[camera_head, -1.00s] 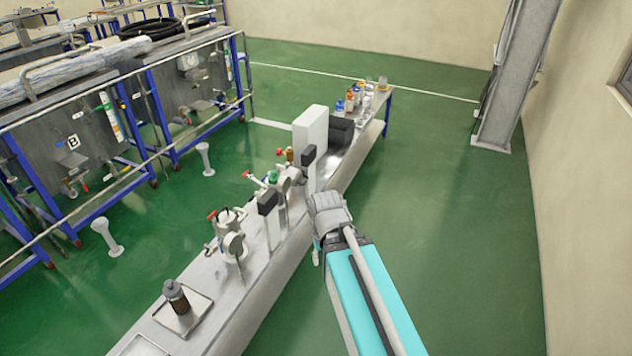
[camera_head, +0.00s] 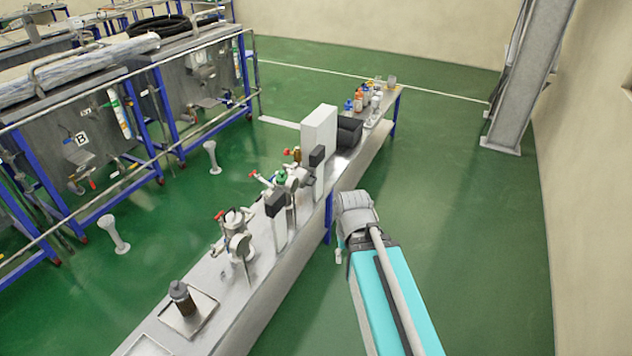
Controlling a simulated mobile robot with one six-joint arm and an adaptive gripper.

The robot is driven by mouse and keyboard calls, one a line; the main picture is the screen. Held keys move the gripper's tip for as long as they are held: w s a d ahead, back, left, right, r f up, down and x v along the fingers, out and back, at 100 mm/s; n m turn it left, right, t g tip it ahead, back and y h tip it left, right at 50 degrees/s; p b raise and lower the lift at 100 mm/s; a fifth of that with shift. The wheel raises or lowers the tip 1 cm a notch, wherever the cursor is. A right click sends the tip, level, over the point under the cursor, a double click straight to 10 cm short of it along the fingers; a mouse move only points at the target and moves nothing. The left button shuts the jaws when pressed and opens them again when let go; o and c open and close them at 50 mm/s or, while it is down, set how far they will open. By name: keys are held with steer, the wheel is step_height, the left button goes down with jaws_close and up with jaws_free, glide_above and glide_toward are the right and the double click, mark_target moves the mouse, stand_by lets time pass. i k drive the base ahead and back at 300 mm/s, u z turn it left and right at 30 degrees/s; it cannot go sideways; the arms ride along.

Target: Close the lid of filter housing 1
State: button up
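Two filter housings stand on the long metal bench. The nearer housing (camera_head: 238,238) is a small metal vessel with a red-handled valve and a round disc-like lid facing my side. The farther housing (camera_head: 290,180) has red valve handles and a green part, and is partly hidden by a dark box on a post. Which of them is housing 1, and how far each lid is open, I cannot tell. My arm (camera_head: 392,290) is teal and reaches in from the lower right. Its grey end (camera_head: 355,212) is over the floor beside the bench, apart from both housings. The gripper fingers are hidden or too small to read.
The bench (camera_head: 245,312) runs diagonally from lower left to upper right. On it are a dark bottle on a tray (camera_head: 206,306), two dark boxes on posts, a white block (camera_head: 319,138), a black box (camera_head: 349,132) and several bottles. Green floor is free on the right.

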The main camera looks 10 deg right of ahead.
mark_target(304, 179)
steer(key=z, duration=0.05)
steer(key=i, duration=0.95)
steer(key=u, duration=0.05)
